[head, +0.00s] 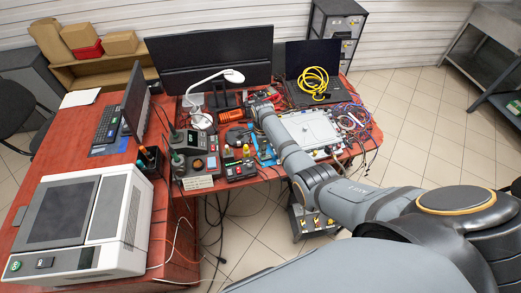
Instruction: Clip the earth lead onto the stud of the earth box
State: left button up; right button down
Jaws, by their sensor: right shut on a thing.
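My right arm reaches in from the lower right to the back middle of the red-brown table. Its gripper (258,102) is small in the head view, near the base of the dark monitor and left of a flat silver-grey box (308,128). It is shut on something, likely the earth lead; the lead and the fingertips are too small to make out. I cannot tell for certain which box is the earth box, and its stud cannot be picked out. My left gripper is not in view.
A white lamp (205,82), a laptop with a coiled yellow cable (313,84) and tangled coloured leads (356,119) crowd the table's back and right. Dark instruments (195,160) stand mid-table. A large printer-like machine (85,225) fills the front left. Tiled floor is open at right.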

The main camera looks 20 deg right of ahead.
jog(key=shift+r, duration=0.15)
jog(key=shift+r+p, duration=0.25)
jog(key=shift+p, duration=0.2)
jog(key=shift+r+p, duration=0.65)
jog(key=shift+r, duration=0.05)
jog(key=shift+r+p, duration=0.3)
jog(key=shift+r, duration=0.15)
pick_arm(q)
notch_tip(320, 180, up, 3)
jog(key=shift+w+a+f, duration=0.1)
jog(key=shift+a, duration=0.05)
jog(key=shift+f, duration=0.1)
pick_arm(e)
jog(key=shift+f, duration=0.1)
